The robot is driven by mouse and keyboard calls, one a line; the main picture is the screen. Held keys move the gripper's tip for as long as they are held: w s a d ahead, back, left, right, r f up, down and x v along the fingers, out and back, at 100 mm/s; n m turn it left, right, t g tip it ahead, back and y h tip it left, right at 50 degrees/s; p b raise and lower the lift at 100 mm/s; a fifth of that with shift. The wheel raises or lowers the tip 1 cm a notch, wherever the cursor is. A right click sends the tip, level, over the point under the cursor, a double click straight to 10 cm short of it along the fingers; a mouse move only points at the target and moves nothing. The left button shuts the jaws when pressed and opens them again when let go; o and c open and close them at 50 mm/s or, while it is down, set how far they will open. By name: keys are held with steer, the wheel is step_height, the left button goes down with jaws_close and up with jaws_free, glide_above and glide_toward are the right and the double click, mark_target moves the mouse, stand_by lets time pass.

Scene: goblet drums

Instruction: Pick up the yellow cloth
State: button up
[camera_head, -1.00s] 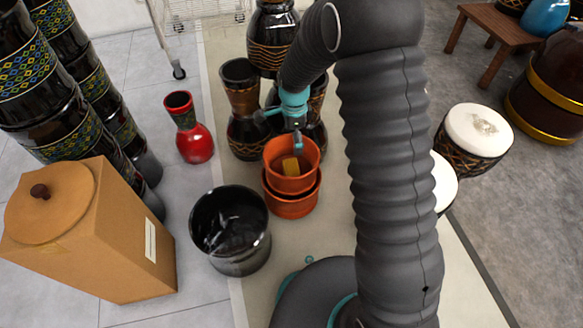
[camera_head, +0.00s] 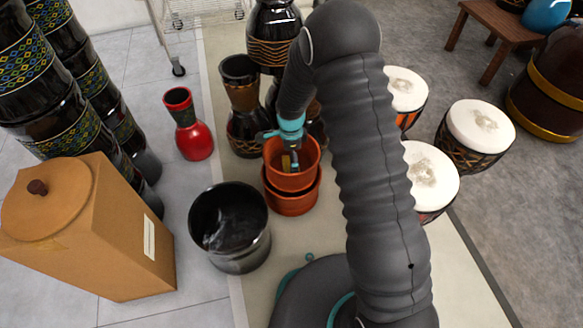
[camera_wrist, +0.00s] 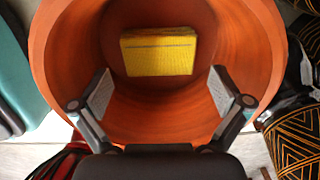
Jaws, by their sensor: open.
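The yellow cloth (camera_wrist: 158,54) lies folded on the bottom of an orange pot (camera_wrist: 62,45). In the head view a small part of the cloth (camera_head: 286,162) shows inside the upper pot (camera_head: 293,181), which sits stacked in another orange pot (camera_head: 292,204). My gripper (camera_wrist: 160,92) is open and empty, its two fingers spread apart within the pot's opening, with the cloth beyond and between them. In the head view my gripper (camera_head: 291,160) points down into the pot and hides part of the cloth.
A black pot (camera_head: 231,255) stands left of the orange pots. Dark goblet drums (camera_head: 244,100) stand close behind. A red goblet drum (camera_head: 194,140) and a brown box (camera_head: 140,225) are at left. White-topped drums (camera_head: 430,178) stand at right.

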step_height(320, 180, down, 5)
steer(key=shift+r+b, duration=0.2)
steer(key=shift+b, duration=0.1)
steer(key=c, duration=0.8)
steer(key=shift+r, duration=0.1)
step_height(320, 180, up, 10)
steer(key=shift+p, duration=0.65)
